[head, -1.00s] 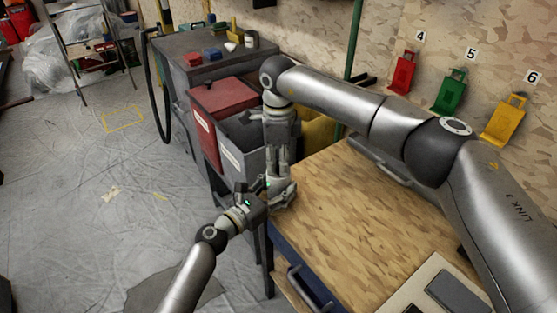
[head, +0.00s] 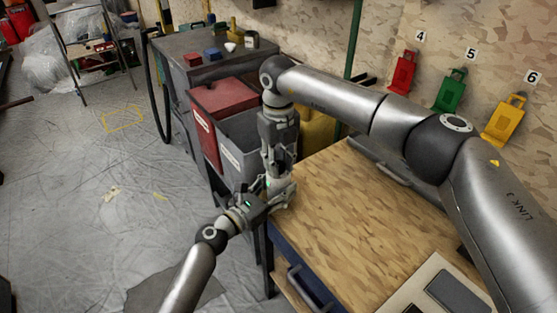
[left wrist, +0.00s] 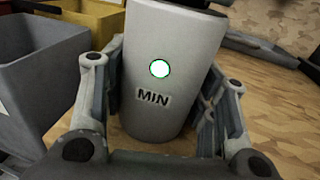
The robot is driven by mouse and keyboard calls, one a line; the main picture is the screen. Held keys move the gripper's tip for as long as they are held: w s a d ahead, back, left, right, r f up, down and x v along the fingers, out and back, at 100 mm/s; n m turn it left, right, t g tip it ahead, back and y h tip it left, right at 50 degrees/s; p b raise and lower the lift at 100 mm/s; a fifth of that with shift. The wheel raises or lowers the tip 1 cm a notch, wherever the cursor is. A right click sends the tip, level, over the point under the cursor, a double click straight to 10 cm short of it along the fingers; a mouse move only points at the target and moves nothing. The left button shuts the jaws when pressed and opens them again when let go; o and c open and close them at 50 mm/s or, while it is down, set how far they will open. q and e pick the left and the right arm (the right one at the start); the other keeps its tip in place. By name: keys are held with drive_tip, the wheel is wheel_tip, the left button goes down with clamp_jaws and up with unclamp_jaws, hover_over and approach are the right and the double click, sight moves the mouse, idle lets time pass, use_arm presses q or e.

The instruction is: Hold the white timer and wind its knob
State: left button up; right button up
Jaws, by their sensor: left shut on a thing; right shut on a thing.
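The white timer (left wrist: 162,75) is an upright cylinder marked MIN, with a round green-rimmed light, in the left wrist view. In the head view it shows only partly (head: 284,189), at the left edge of the wooden tabletop. My left gripper (head: 267,199) is shut around its body, with fingers on both sides in the left wrist view (left wrist: 161,112). My right gripper (head: 277,170) points down from above and is shut at the timer's top. The knob is hidden by the right gripper's fingers in the head view.
The wooden tabletop (head: 345,215) is mostly clear, with a light panel (head: 415,290) at the near right. A red bin (head: 207,137) and a grey bin (head: 230,158) stand close behind the grippers. A grey cabinet (head: 188,48) with small items stands further back.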

sight(279, 164)
drive_tip(key=m, duration=0.5)
drive_tip(key=shift+w+m, duration=0.1)
drive_tip(key=shift+m, duration=0.2)
use_arm(q)
drive_tip(key=shift+f, duration=0.1)
use_arm(e)
drive_tip(key=shift+m, duration=2.2)
drive_tip(key=o, duration=1.1)
drive_tip(key=shift+c, duration=0.2)
drive_tip(key=shift+r, duration=0.15)
wheel_tip(279, 164, up, 12)
